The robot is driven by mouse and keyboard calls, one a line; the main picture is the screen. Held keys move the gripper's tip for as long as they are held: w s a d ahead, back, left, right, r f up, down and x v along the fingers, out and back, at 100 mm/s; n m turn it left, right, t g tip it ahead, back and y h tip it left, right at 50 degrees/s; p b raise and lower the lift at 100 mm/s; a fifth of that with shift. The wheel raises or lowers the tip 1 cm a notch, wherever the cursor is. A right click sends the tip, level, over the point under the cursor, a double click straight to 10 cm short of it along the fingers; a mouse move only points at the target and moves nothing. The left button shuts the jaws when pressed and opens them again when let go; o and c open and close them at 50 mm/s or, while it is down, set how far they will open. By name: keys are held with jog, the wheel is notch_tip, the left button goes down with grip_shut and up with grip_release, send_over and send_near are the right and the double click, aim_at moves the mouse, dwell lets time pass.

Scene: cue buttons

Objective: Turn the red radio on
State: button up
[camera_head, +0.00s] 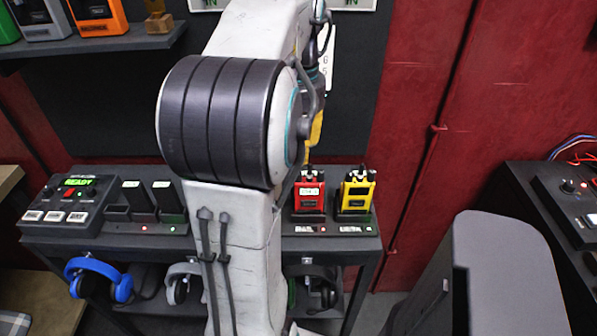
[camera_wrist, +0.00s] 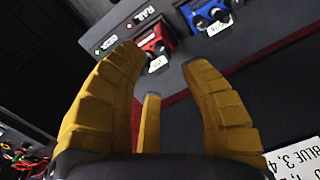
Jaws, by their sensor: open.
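The red radio (camera_head: 309,196) stands upright in a dark dock on the bench, right of my arm in the head view. It has a pale label on its front. A red radio (camera_wrist: 154,42) also shows in the wrist view, beyond the fingertips, with a white tag by it. My gripper (camera_wrist: 165,66) has its yellow fingers spread apart with nothing between them. In the head view only a bit of yellow finger (camera_head: 316,128) shows above the red radio; my arm hides the rest. The gripper appears apart from the radio. Its power control cannot be made out.
A yellow radio (camera_head: 356,195) stands close right of the red one. A blue radio (camera_wrist: 207,12) shows in the wrist view. A control box (camera_head: 70,200) reading READY is at the bench's left. A shelf (camera_head: 95,45) holds more devices above. Headphones (camera_head: 95,280) hang below.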

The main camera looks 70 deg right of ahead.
aim_at(299, 173)
jog(key=n, duration=0.3)
jog(key=shift+f+n, duration=0.1)
jog(key=shift+n, duration=0.2)
jog(key=shift+f+b, duration=0.7)
jog(key=shift+f, duration=2.9)
jog(key=shift+c, duration=0.2)
grip_shut()
